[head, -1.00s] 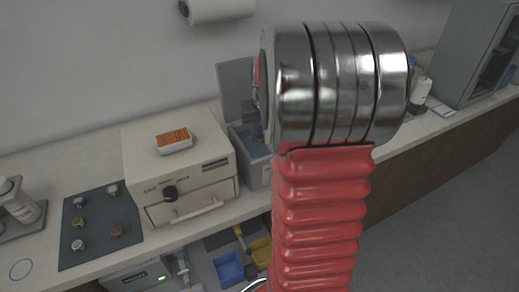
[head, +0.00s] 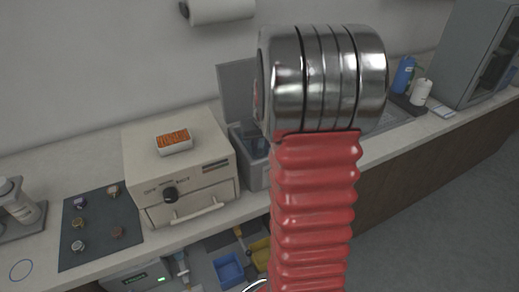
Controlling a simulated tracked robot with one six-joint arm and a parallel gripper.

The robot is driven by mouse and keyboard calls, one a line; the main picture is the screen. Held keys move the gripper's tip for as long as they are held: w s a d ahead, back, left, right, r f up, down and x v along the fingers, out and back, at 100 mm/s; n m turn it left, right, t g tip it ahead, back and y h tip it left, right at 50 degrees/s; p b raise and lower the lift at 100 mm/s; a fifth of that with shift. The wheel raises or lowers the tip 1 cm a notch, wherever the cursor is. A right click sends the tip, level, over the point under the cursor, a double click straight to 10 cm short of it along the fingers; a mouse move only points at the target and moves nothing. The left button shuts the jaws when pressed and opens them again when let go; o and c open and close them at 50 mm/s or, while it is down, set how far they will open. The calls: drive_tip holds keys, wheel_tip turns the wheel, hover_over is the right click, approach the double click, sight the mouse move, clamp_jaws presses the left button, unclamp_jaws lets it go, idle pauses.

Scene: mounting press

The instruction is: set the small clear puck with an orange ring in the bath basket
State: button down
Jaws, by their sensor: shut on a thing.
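My arm's red bellows and metal joint fill the middle of the head view, and my gripper is not in view. I cannot make out a small clear puck with an orange ring. The grey bath (head: 257,177) stands on the counter right of the beige oven-like box, with its lid (head: 236,88) raised. Its right part is hidden behind my arm. A dark shape (head: 256,146) shows inside the bath; I cannot tell whether it is the basket.
Several small pucks (head: 78,246) stand on a dark mat (head: 96,254) at left. A blue bottle (head: 404,75) and a white roll (head: 421,92) stand at right. A blue bin (head: 228,269) is below the counter.

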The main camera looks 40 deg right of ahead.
drive_tip(key=c, duration=1.8)
unclamp_jaws()
drive_tip(key=shift+f, duration=0.1)
drive_tip(key=v, duration=1.2)
drive_tip(key=shift+s, duration=0.2)
